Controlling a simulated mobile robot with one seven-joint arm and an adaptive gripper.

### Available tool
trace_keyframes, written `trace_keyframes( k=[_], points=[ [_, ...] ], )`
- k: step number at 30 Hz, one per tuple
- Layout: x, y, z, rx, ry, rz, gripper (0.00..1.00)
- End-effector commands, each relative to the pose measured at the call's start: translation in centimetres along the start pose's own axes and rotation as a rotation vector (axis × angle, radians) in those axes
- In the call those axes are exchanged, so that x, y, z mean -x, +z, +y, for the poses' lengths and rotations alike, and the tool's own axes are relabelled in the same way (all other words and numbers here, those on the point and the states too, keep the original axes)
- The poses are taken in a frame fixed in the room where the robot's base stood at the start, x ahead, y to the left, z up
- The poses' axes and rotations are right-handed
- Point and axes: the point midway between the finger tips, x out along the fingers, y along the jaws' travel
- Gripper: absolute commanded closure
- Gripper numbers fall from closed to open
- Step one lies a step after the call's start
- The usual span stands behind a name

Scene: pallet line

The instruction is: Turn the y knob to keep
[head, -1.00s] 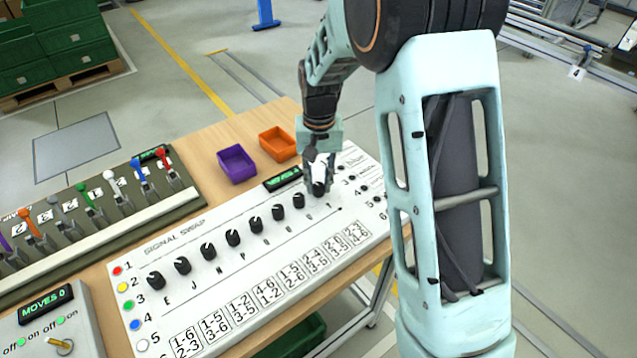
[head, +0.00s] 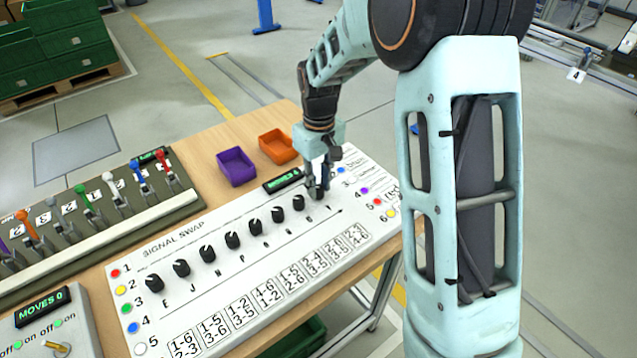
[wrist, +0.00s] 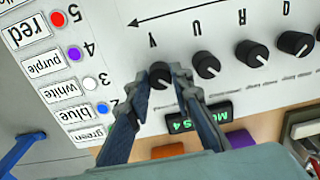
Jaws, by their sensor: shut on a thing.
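The white SIGNAL SWAP panel (head: 158,318) carries a slanting row of black knobs, each with a letter beside it. The y knob (wrist: 158,76) is the last in the row, at the arrow's head. My gripper (head: 319,192) stands over this end of the row and hides the knob in the head view. In the wrist view my gripper (wrist: 160,80) has a finger on each side of the y knob and is shut on it. Its pointer direction is hard to make out. The u knob (wrist: 206,65) is close beside one finger, with a white pointer mark.
Orange (head: 278,147) and purple (head: 236,168) bins stand behind the panel. A green display (wrist: 175,124) is partly hidden by my fingers. Coloured dots (wrist: 74,54) with name labels line the panel's end. A lever board (head: 100,215) stands at the left.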

Motion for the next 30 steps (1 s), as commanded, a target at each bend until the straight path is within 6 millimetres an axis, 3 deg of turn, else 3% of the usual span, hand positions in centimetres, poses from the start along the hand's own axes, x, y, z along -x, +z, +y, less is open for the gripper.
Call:
trace_keyframes(
  k=[12,13,17,26,30],
  points=[
    [0.1,-0.1,0.0,0.01,0.002,0.002,1.0],
    [0.1,-0.1,0.0,0.01,0.002,0.002,0.77],
    [0.1,-0.1,0.0,0.009,0.001,0.001,0.63],
    [0.1,0.0,0.0,0.008,0.001,0.001,0.62],
    [1.4,-0.1,0.1,0.008,0.003,0.004,0.62]
  ],
)
